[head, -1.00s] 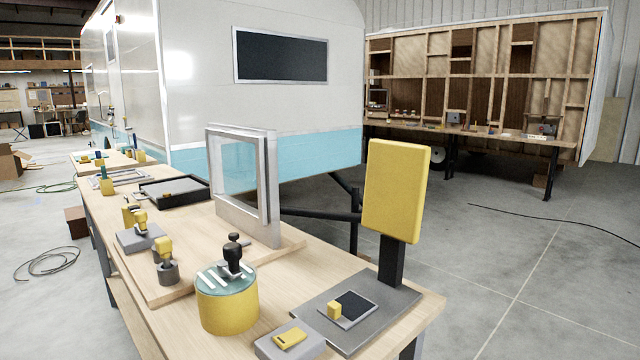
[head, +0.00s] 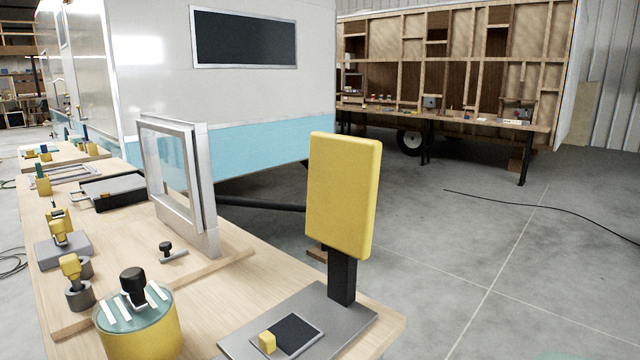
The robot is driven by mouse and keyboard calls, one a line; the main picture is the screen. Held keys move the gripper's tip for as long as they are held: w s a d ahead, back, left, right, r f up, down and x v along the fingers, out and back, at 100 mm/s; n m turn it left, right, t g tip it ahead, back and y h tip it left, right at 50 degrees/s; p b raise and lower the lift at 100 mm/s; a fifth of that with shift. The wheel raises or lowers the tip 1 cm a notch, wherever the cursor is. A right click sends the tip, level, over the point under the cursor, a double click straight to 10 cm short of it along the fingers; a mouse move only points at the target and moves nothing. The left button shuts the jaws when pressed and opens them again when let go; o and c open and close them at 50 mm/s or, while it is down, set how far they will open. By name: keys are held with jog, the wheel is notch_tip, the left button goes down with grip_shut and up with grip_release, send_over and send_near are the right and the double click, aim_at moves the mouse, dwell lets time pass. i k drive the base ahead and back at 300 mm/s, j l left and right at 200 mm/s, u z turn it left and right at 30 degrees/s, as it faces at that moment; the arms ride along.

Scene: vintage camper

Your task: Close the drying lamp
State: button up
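What looks like the drying lamp stands at the near right end of the workbench. Its yellow rectangular head (head: 343,197) is raised upright on a black post (head: 342,276), over a flat grey base (head: 345,322). A dark square pad (head: 297,335) with a small yellow block (head: 267,342) lies on the base, in front of the post. The head stands clear of the pad. My gripper is not in view.
A yellow drum (head: 140,335) with a black knob stands left of the lamp. A framed glass pane (head: 170,175) stands upright behind it, beside a small black-knobbed tool (head: 168,252). The concrete floor (head: 500,260) to the right is open, apart from a black cable (head: 520,203).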

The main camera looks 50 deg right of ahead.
aim_at(344, 171)
jog(key=k+l+u, duration=0.1)
jog(key=l+u, duration=0.3)
jog(key=l, duration=0.8)
jog(key=k+l, duration=0.1)
jog(key=l, duration=1.75)
jog(key=k+l+z, duration=0.1)
jog(key=k+l, duration=0.2)
jog(key=l, duration=0.25)
jog(key=k+l+z, duration=0.15)
jog(key=l, duration=0.15)
jog(key=z, duration=0.1)
jog(key=j, duration=0.3)
